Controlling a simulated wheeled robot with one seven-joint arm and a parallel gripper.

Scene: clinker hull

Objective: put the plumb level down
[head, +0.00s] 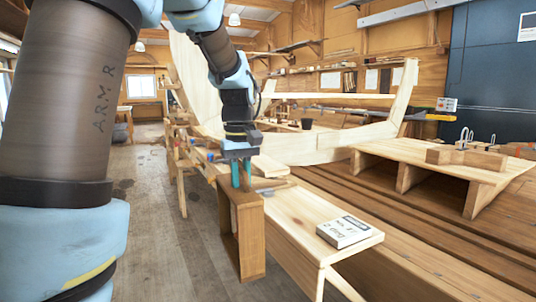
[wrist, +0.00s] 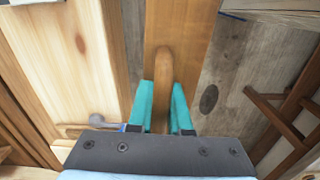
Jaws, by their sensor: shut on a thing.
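The plumb level, as I take it, is a tall brown wooden frame (head: 252,235) with an open middle, upright in the head view. My gripper (head: 241,178) is above it, its teal fingers pointing down at its top. In the wrist view the fingers (wrist: 162,108) are shut on a rounded wooden handle on the level's brown top board (wrist: 178,25). The level is beside the left edge of the pale bench plank (head: 300,212). Whether its lower end touches anything is unclear.
A white labelled box (head: 343,232) lies on the plank's near end; bare wood lies left of it. Loose wooden pieces (head: 268,168) are at the far end. The boat frame (head: 330,145) stands behind. Grey floor (head: 165,240) at left is open.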

